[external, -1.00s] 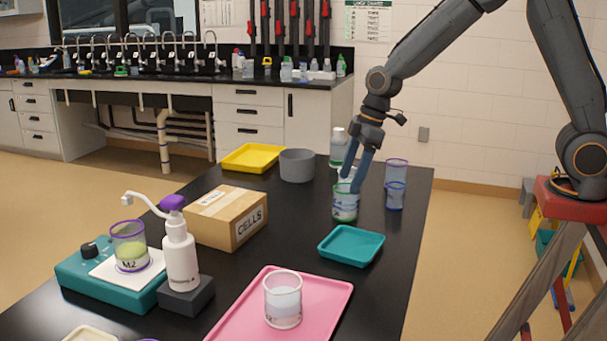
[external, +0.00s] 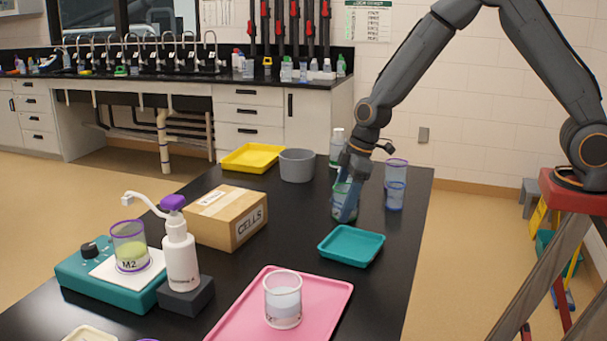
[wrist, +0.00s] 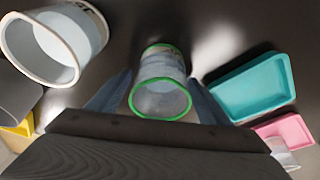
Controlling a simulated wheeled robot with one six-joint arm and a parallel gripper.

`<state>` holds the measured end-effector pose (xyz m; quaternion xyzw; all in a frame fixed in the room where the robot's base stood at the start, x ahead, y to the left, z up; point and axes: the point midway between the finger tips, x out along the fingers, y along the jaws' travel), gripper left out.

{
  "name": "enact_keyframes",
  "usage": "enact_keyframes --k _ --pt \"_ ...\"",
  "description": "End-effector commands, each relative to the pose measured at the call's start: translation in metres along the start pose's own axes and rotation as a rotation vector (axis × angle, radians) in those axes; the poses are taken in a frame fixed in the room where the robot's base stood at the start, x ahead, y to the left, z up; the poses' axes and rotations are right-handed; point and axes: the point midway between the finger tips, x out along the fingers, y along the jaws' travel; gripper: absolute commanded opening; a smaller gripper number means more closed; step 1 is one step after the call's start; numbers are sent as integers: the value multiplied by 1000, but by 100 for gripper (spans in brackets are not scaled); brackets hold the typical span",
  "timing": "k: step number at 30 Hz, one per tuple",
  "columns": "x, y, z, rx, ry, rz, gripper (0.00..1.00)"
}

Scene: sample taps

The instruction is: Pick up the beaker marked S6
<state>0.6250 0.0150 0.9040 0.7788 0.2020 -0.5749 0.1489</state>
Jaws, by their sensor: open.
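A clear beaker with a green rim (external: 338,203) stands on the black bench beyond the teal tray. It also shows in the wrist view (wrist: 160,98), where its open mouth faces the camera. I cannot read its marking in either view. My gripper (external: 346,208) is open and low at this beaker. In the wrist view my gripper (wrist: 157,88) has one blue-grey finger on each side of the beaker, which stands between them. The fingers partly cover the beaker in the external view. I cannot tell whether they touch it.
A white-rimmed vessel (wrist: 52,48) is close by in the wrist view. A teal tray (external: 351,247) lies nearer, then a pink tray (external: 335,300). A grey tub (external: 297,166) and a cardboard box (external: 213,222) stand left.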

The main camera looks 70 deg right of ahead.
Motion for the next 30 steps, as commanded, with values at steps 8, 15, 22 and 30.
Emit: enact_keyframes --k 8,15,22,30 --pt "0 0 0 0 0 0 54" --pt "0 0 0 0 1 1 25" --pt "-1 0 -1 -1 1 1 25" --pt "-11 0 -5 -1 3 2 25"
